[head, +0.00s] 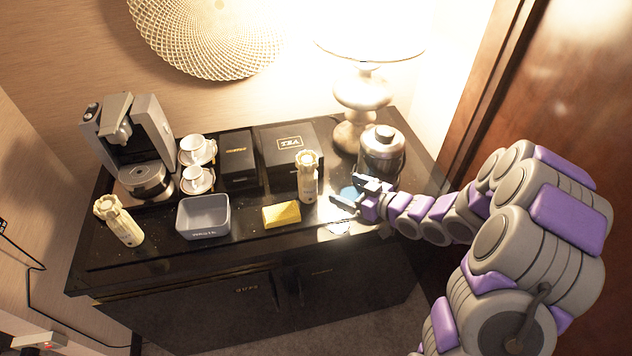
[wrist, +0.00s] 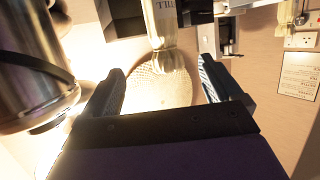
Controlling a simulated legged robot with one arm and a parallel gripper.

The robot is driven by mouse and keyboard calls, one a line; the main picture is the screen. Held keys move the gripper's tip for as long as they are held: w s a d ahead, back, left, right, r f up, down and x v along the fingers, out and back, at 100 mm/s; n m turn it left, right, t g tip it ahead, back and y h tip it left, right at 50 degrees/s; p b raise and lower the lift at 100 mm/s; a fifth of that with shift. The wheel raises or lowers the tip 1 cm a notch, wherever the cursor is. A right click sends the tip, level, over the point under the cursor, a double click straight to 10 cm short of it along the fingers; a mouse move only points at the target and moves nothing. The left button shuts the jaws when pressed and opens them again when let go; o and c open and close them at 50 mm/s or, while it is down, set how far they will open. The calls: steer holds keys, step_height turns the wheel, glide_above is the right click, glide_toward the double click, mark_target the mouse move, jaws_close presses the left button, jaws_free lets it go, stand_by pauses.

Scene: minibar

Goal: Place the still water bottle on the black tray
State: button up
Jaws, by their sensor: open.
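The still water bottle (head: 308,180), pale with a cream cap, stands upright right of the middle of the dark cabinet top. In the wrist view a pale bottle (wrist: 163,28) with letters reading "TILL" shows beyond and between the fingers. My gripper (head: 347,192) is open and empty just right of the bottle, fingers pointing at it, with a gap between. Its two fingers also show in the wrist view (wrist: 160,70). A glossy black surface (head: 158,246), seemingly the black tray, lies under the items; I cannot clearly tell its edges from the cabinet top.
A second pale bottle (head: 119,221) stands at the left. A grey box (head: 203,225), yellow packet (head: 282,214), cups (head: 196,150), coffee machine (head: 137,140), dark tea box (head: 287,155) and metal canister (head: 381,155) crowd the top. A lamp (head: 362,95) stands behind.

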mark_target(315, 179)
steer(key=b+x, duration=0.1)
steer(key=x, duration=0.9)
steer(key=shift+w+f, duration=0.1)
steer(key=shift+f, duration=0.05)
steer(key=shift+w+a+f+b, duration=0.2)
steer(key=shift+w+a+b, duration=0.05)
steer(key=shift+a, duration=0.35)
steer(key=shift+w+a+f+b, duration=0.2)
steer(key=shift+a, duration=0.4)
steer(key=shift+x, duration=0.8)
steer(key=shift+w+a+f+b, duration=0.2)
steer(key=shift+w+a+b, duration=0.1)
steer(key=shift+w, duration=0.2)
steer(key=shift+w+a, duration=0.1)
steer(key=shift+a, duration=0.25)
steer(key=shift+d, duration=0.1)
steer(key=c, duration=1.4)
steer(key=shift+r, duration=0.1)
